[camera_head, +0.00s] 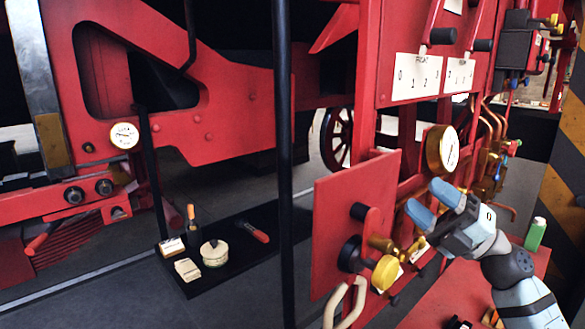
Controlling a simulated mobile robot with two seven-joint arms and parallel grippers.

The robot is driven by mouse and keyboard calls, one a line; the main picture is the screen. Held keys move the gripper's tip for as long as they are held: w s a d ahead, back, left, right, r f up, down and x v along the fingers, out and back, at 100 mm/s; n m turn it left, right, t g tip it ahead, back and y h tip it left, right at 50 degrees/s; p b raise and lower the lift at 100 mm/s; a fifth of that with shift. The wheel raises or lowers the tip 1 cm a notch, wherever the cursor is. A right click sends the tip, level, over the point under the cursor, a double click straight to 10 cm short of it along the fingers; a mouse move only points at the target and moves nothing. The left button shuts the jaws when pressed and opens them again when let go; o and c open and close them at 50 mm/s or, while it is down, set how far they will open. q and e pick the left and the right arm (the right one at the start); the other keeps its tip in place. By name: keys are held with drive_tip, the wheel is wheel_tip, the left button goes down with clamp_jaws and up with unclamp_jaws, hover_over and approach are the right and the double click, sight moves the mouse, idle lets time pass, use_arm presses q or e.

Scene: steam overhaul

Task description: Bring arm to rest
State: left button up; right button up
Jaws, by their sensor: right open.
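My right gripper (431,203) is in the lower right, with its two blue fingertips pointing up and left. It is open, and nothing shows between its fingers. My grey and white right arm comes in from the lower right corner. The fingers appear in front of the red panel's brass fittings (388,272) and below the brass gauge (442,149). I cannot tell whether they touch anything. My left gripper is not in view.
A red plate (345,225) with black knobs stands left of the gripper. A green bottle (535,234) stands on a red surface at the right. A black post (284,180) crosses the middle. A dark mat (232,282) on the floor holds a round tin (215,254) and tools.

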drive_tip(key=s+d+f+m+t+h+p, duration=0.15)
drive_tip(key=f+m+t+h, duration=0.25)
drive_tip(key=f+m+h, duration=0.65)
drive_tip(key=s+f+m+t+h, duration=0.3)
drive_tip(key=f+m+t+h, duration=0.15)
drive_tip(key=f+m, duration=1.05)
drive_tip(key=s+a+f+m+g+h, duration=0.1)
drive_tip(key=s+f+g, duration=0.2)
drive_tip(key=s+f, duration=0.3)
drive_tip(key=s+a+f+m+g+h+p, duration=0.1)
drive_tip(key=s+f+m+g, duration=0.1)
drive_tip(key=s+f, duration=0.5)
drive_tip(key=s+a+f+m+g+h, duration=0.1)
drive_tip(key=s+f+g, duration=0.3)
drive_tip(key=f, duration=0.7)
drive_tip(key=shift+s+a+m+h, duration=0.35)
drive_tip(key=shift+s+a, duration=0.2)
drive_tip(key=shift+s, duration=0.7)
